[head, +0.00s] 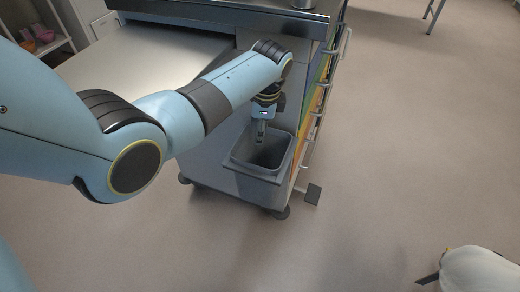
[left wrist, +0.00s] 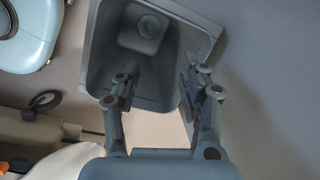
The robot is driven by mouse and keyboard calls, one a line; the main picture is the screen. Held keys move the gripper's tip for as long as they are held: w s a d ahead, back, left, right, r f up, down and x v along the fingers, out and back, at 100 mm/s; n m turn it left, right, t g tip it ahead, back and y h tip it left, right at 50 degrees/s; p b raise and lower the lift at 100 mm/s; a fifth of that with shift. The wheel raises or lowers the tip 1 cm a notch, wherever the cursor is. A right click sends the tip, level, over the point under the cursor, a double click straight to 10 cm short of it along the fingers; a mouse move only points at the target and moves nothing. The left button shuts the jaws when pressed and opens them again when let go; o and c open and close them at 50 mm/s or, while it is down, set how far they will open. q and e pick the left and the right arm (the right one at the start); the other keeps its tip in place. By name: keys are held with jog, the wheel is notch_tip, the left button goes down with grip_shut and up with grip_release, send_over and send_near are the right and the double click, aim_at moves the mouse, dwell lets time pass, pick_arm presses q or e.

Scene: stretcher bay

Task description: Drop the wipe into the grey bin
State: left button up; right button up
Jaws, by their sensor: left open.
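The grey bin (head: 250,172) hangs low on the end of a cart, its mouth facing up. My left gripper (head: 261,138) points down over the bin's mouth. In the left wrist view the gripper (left wrist: 156,82) has its two fingers spread apart with nothing between them, and the bin (left wrist: 207,45) lies beyond the fingertips. A pale grey squarish patch with a darker ring (left wrist: 140,31) shows deep inside the bin; I cannot tell whether it is the wipe or the bin's floor. No other thing that could be the wipe shows. My right gripper is not in view.
The cart (head: 212,153) has coloured drawer fronts (head: 312,95) and handles on its right side, and a pedal (head: 313,194) near the floor. A pale surface (head: 140,65) lies left of it. A white rounded thing (head: 480,271) is at lower right.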

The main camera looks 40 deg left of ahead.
pick_arm(q)
notch_tip(320, 180, up, 12)
jog(key=d, duration=0.2)
jog(key=shift+s, duration=0.25)
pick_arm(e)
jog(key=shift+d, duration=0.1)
pick_arm(q)
jog(key=shift+f, duration=0.15)
